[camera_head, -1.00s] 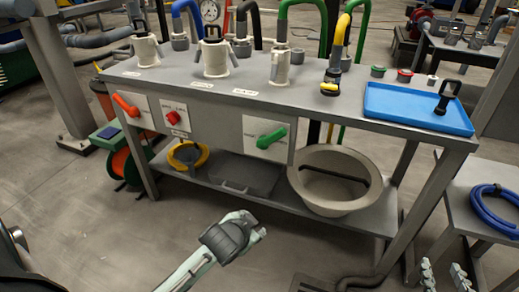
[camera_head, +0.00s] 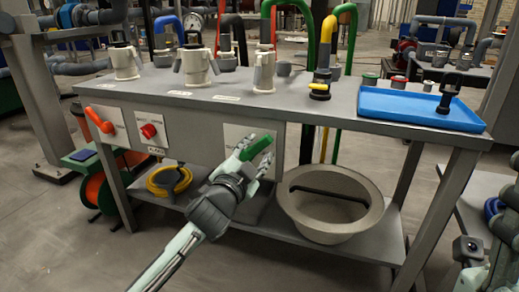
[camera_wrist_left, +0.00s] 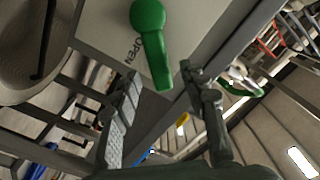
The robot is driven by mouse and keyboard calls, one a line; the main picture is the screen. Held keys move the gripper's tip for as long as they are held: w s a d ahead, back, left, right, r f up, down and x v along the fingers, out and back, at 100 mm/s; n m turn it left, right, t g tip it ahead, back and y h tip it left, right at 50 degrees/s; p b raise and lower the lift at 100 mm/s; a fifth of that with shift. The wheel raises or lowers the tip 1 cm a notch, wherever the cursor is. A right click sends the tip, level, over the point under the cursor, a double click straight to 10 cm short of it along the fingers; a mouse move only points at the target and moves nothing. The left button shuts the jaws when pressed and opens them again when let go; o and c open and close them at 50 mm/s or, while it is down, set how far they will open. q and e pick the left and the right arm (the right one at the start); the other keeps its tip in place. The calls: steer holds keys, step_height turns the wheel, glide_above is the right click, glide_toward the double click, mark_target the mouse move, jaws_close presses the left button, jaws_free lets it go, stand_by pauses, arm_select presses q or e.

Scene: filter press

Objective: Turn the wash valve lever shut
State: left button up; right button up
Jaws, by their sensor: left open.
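A green lever (camera_head: 258,147) is on the grey right-hand panel on the bench's front. In the left wrist view the green lever (camera_wrist_left: 151,40) hangs from its round hub, with the word OPEN beside it on the panel. My left gripper (camera_head: 256,161) is open at the green lever, its fingers on either side of the handle's end. In the wrist view the handle's tip points between the open fingertips (camera_wrist_left: 160,76), and I see no clear contact. The lever's label is hidden in the head view. My right arm (camera_head: 472,250) shows partly at the lower right; its jaws are unclear.
A grey basin (camera_head: 300,215) and a yellow coil (camera_head: 168,181) sit on the lower shelf. A blue tray (camera_head: 395,106) lies on the bench top.

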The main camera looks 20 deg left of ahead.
mark_target(261, 146)
arm_select(q)
steer(key=shift+w, duration=1.6)
steer(key=shift+c, duration=0.5)
jaws_close()
